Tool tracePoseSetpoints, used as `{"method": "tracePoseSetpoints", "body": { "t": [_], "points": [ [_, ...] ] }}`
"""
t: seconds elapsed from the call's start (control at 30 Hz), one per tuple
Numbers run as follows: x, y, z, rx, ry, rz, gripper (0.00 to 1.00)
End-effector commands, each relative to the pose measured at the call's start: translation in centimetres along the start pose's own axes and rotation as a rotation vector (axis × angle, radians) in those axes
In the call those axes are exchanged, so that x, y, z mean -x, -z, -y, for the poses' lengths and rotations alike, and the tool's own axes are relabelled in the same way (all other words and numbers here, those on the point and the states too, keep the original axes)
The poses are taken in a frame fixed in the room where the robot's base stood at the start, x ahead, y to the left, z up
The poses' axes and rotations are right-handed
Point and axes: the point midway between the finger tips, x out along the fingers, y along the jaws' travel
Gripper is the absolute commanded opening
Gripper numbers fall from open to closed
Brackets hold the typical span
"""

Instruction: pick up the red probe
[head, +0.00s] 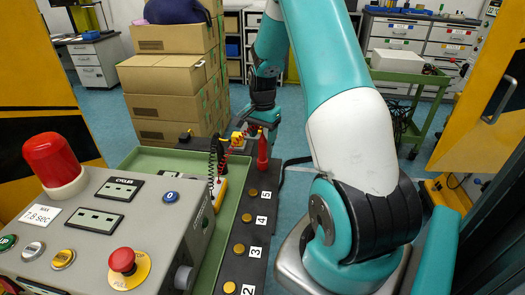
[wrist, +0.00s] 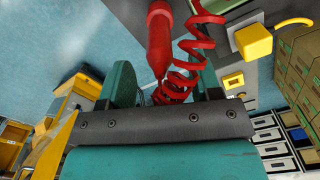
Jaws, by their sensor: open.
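The red probe (head: 262,150) stands upright near the far end of the dark strip beside the label 5 in the head view. In the wrist view the red probe (wrist: 160,40) has its narrow tip between my fingers in the picture; I cannot tell how near it is in depth. A red coiled cable (wrist: 192,40) runs beside it and passes behind the finger area. My gripper (wrist: 166,82) is open, with a teal finger on each side. In the head view my gripper (head: 264,118) is just behind and above the probe, partly hard to make out.
A grey control panel (head: 130,215) with a red beacon (head: 52,160) stands at left. A yellow block (head: 237,138) and a yellow handle (head: 221,192) with a black coiled cable (head: 213,160) are left of the probe. Cardboard boxes (head: 170,90) stand behind.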

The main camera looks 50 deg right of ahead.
Motion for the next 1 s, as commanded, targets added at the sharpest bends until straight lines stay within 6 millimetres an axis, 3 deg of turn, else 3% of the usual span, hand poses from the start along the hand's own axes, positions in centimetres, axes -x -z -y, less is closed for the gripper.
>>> {"method": "tracePoseSetpoints", "body": {
  "t": [0.2, 0.47, 0.7, 1.0],
  "points": [
    [-2.7, -0.1, -0.1, 0.0, -0.002, 0.002, 0.58],
    [-3.0, -0.1, 0.0, 0.0, 0.0, 0.0, 0.58],
    [-3.0, -0.1, 0.0, 0.0, 0.0, 0.0, 0.05],
    [-2.8, -0.1, 0.0, 0.0, 0.0, 0.0, 0.04]
  ]
}}
